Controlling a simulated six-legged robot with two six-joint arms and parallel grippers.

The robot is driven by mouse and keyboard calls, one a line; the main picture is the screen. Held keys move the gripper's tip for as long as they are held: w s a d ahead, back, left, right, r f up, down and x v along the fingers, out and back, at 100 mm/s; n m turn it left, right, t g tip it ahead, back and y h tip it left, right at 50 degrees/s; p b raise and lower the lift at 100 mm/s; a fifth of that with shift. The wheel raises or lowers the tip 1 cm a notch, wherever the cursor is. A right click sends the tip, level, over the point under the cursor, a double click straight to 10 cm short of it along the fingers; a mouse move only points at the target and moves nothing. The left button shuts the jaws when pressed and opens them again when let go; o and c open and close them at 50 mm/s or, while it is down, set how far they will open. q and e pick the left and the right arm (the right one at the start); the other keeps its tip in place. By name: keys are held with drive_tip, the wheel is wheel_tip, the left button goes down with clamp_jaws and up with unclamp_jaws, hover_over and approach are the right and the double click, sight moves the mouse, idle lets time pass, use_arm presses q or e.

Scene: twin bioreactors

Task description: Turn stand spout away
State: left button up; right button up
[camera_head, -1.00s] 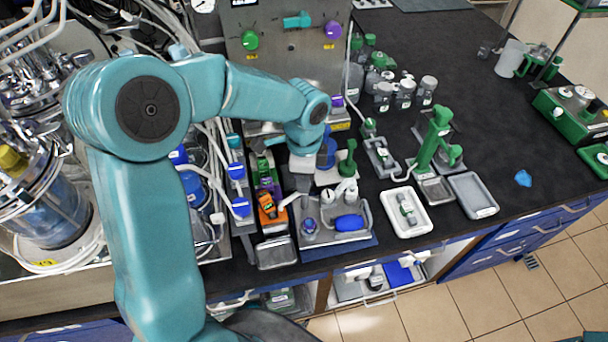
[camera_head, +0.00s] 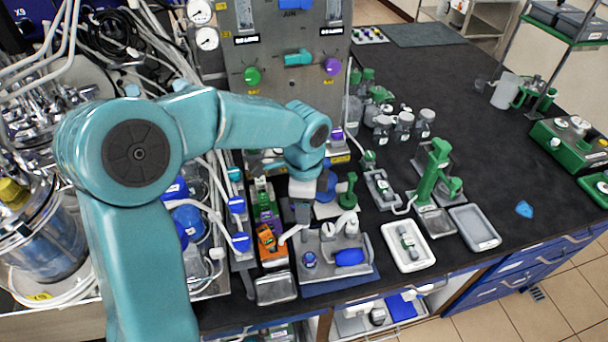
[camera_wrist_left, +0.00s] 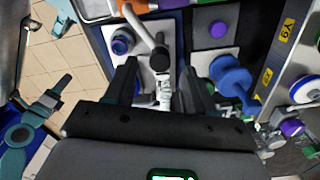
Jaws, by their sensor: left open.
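A white curved spout (camera_wrist_left: 138,22) with a dark joint (camera_wrist_left: 159,56) and a pale threaded post shows in the left wrist view. In the head view, the white spout (camera_head: 291,234) bends out to the left beside the grey tray (camera_head: 369,262). My left gripper (camera_wrist_left: 160,84) is open, with one finger on each side of the post and visible gaps to it. In the head view, my left gripper (camera_head: 303,212) points down at the tray's back left corner and hides part of the stand. My right gripper is not in view.
A blue-bodied item (camera_wrist_left: 232,75) stands close to the right finger in the wrist view. A blue-capped bottle (camera_wrist_left: 122,40) is near the left finger. A green stand (camera_head: 432,175) and a white tray (camera_head: 390,243) are farther right. The black bench (camera_head: 490,130) has free room.

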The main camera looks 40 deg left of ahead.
use_arm(q)
wheel_tip(320, 180, up, 14)
drive_tip(key=shift+f, duration=0.15)
idle(0.6)
